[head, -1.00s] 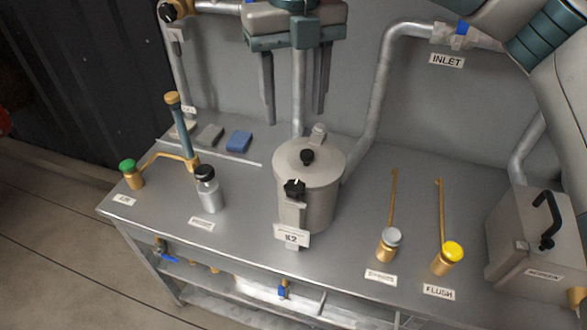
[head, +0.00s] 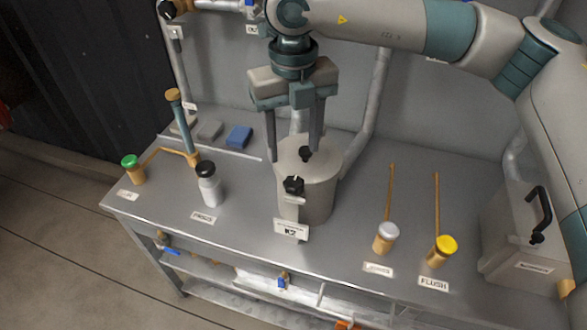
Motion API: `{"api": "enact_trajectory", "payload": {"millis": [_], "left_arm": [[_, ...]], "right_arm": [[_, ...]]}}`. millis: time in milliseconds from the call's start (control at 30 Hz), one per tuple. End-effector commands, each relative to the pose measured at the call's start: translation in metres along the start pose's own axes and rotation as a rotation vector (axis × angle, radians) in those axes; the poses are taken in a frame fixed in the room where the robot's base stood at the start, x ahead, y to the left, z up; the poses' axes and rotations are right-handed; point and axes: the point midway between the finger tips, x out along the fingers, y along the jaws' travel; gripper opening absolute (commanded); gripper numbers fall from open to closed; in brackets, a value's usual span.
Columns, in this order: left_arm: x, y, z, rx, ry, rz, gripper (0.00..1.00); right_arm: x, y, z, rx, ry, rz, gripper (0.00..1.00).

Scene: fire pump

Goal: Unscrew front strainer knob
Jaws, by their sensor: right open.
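The strainer is a grey metal pot (head: 318,200) at the middle of the bench, labelled K2. A black front knob (head: 293,185) sits on its near side, at the top of a front bracket. Another black knob (head: 305,153) is on its lid. My right gripper (head: 294,152) points down at the pot's top, its two long fingers spread apart with nothing between them. The fingertips appear just behind the front knob in the picture, one at the lid's left edge, one near the lid knob. Whether they touch the lid I cannot tell. My left gripper is out of view.
A white bottle with a black cap (head: 208,185) and a green-capped fitting (head: 133,169) stand left. A grey box with a black handle (head: 510,240) is at far right. Pipes run behind.

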Motion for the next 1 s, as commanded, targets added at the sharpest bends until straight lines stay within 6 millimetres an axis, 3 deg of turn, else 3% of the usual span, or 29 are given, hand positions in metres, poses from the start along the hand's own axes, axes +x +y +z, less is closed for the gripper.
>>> {"api": "enact_trajectory", "payload": {"millis": [200,400,600,1000], "left_arm": [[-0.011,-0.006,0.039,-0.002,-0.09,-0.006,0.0],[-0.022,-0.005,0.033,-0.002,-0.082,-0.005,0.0],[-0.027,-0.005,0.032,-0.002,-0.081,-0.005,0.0],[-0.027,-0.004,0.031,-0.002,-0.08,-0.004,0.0]], "right_arm": [[0.033,-0.001,-0.001,0.0,0.004,-0.001,0.52],[0.064,0.0,-0.001,0.0,0.003,0.0,0.52],[0.083,-0.001,0.0,0.0,0.001,0.0,0.52],[0.089,-0.001,0.0,0.0,0.0,-0.001,0.52]]}}
